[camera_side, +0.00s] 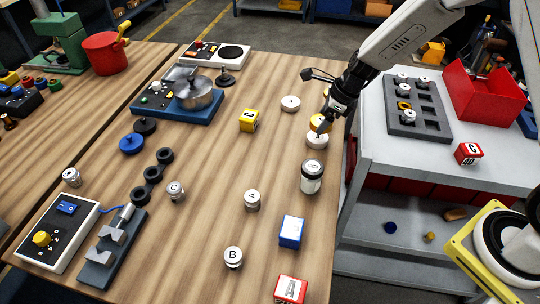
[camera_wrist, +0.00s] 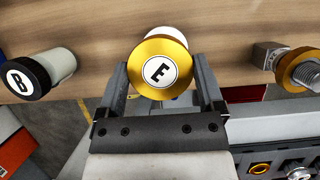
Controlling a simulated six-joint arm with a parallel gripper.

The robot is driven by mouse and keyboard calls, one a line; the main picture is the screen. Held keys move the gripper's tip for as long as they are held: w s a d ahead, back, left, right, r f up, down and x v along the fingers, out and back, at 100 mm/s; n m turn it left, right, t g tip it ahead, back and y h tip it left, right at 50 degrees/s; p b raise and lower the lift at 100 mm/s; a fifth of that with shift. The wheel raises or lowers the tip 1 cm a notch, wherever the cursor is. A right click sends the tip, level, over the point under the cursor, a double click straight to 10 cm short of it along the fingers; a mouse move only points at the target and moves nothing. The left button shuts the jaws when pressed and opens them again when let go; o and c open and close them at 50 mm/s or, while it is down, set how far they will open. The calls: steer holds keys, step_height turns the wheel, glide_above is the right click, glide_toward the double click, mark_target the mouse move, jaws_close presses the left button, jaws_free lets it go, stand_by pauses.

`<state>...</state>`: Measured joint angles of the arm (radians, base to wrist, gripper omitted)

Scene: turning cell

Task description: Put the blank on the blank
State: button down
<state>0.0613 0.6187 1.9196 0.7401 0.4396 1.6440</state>
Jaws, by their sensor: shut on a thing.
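My gripper (camera_side: 322,130) is shut on a gold-faced round blank marked E (camera_wrist: 160,72), with a finger on either side of it in the wrist view. In the side view the gold blank (camera_side: 320,122) shows partly behind the fingers. A white round blank (camera_side: 317,141) is directly below it, near the table's right edge. I cannot tell whether the two touch. In the wrist view part of a white piece (camera_wrist: 184,14) shows behind the gold one. A white cylinder with a dark, B-marked end (camera_wrist: 16,80) is to the left there.
A dark-and-white cylinder (camera_side: 312,177) stands close in front. Another white blank (camera_side: 291,103) and a yellow cube (camera_side: 249,120) are behind and left. Silver blanks A (camera_side: 252,199), B (camera_side: 233,257) and C (camera_side: 176,189) stand forward. A grey cart (camera_side: 370,155) stands right of the table.

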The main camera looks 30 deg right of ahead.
steer(key=shift+w+f, duration=0.3)
steer(key=shift+f, duration=1.5)
steer(key=shift+f, duration=0.15)
jaws_free()
steer(key=v, duration=1.2)
